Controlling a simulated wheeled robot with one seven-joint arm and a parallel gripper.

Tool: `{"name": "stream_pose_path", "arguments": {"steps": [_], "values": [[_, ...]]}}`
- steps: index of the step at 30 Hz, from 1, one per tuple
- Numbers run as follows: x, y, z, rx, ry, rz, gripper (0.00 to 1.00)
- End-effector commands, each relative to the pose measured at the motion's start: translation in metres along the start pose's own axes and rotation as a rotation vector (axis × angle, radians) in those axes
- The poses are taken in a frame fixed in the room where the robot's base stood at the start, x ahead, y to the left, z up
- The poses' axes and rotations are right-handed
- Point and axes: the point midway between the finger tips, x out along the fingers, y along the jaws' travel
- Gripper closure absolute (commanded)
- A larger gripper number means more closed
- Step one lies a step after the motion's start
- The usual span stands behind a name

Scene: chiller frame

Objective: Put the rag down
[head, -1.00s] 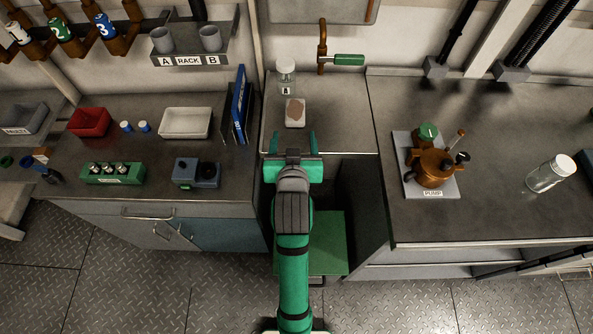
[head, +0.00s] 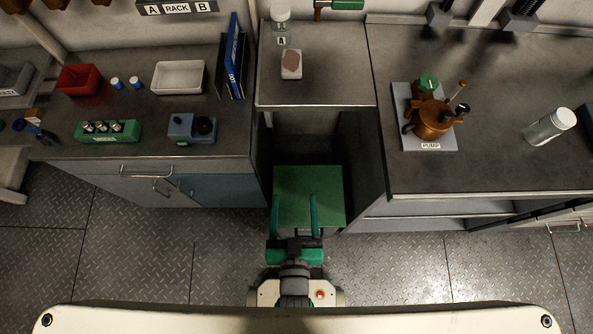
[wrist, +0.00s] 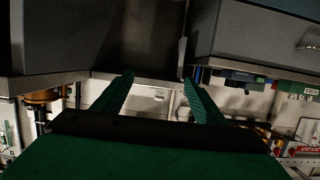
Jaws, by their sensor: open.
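My gripper (head: 294,198) is well in front of that counter, over a green platform low in the gap between the cabinets. Its two green fingers are spread apart with nothing between them. They also show open and empty in the wrist view (wrist: 157,82). The rag is not visible in the wrist view.
A pump (head: 431,118) sits on the right counter beside a clear bottle (head: 549,126). Blue binders (head: 236,65), a white tray (head: 179,91) and a red bin (head: 79,80) are on the left counter. The middle counter's front is clear.

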Motion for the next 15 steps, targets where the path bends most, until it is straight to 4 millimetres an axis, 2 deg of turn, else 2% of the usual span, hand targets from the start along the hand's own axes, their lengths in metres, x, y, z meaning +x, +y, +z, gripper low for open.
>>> {"name": "stream_pose_path", "arguments": {"steps": [1,6,10,15], "values": [[-0.018,0.000,0.006,-0.001,-0.005,-0.001,0.35],[-0.062,0.002,0.007,-0.001,0.015,0.004,0.35],[-0.082,0.005,0.005,0.000,0.028,0.010,0.35],[-0.089,0.005,0.003,0.000,0.034,0.010,0.35]]}}
